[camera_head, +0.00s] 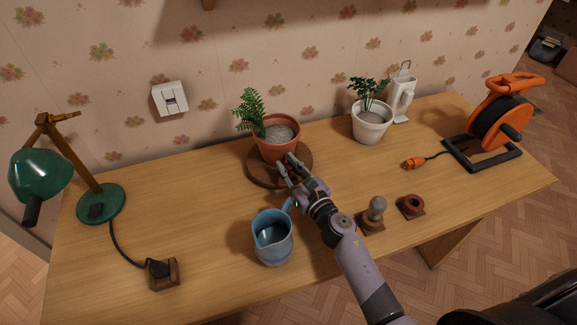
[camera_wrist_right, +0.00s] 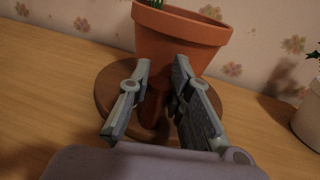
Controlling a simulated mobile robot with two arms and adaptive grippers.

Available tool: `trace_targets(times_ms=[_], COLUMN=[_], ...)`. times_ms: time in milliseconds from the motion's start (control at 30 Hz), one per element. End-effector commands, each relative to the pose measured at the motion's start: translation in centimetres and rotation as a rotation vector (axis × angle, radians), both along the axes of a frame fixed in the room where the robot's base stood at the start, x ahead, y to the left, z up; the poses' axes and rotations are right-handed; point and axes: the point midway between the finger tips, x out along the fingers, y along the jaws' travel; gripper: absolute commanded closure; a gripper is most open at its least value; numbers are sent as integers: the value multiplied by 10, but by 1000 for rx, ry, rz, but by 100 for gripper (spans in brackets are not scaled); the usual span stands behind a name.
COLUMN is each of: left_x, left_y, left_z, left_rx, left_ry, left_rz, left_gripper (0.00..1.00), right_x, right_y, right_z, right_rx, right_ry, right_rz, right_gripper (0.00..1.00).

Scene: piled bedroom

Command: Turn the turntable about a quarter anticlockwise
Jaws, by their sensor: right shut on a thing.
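The turntable (camera_head: 257,173) is a round dark-wood disc on the desk near the wall. A terracotta pot (camera_head: 270,151) with a green fern (camera_head: 251,112) stands upright on it. My right gripper (camera_head: 287,164) reaches over the disc's front right part, just in front of the pot. In the right wrist view my right gripper (camera_wrist_right: 161,70) has its fingers on either side of a small brown upright peg (camera_wrist_right: 154,107) on the turntable (camera_wrist_right: 108,93), and is shut on it. The pot (camera_wrist_right: 180,40) is just beyond the fingertips. My left gripper is not in view.
A blue jug (camera_head: 272,238) stands close to my right wrist, at its left. A white pot (camera_head: 371,122) with a plant, an orange cable reel (camera_head: 497,118) and small wooden pieces (camera_head: 373,216) are to the right. A green lamp (camera_head: 42,175) stands left. The desk's left middle is clear.

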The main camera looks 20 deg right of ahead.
Motion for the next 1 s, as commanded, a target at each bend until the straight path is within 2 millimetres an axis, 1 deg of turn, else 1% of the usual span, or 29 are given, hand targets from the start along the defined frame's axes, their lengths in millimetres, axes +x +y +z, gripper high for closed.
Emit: trace_targets(times_ms=[467, 700, 833, 1000], left_x=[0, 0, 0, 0], left_y=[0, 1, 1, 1], left_z=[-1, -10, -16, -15], left_rx=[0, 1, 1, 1], left_ry=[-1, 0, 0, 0], left_rz=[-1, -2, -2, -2], left_gripper=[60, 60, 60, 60], right_x=[0, 2, 3, 4], right_y=[-1, -12, -20, -23], right_z=[-1, -1, -2, 0], right_rx=[-1, -5, -1, 1], right_ry=[-1, -2, 0, 0], right_rz=[14, 125, 131, 128], right_gripper=[100, 100, 100, 100])
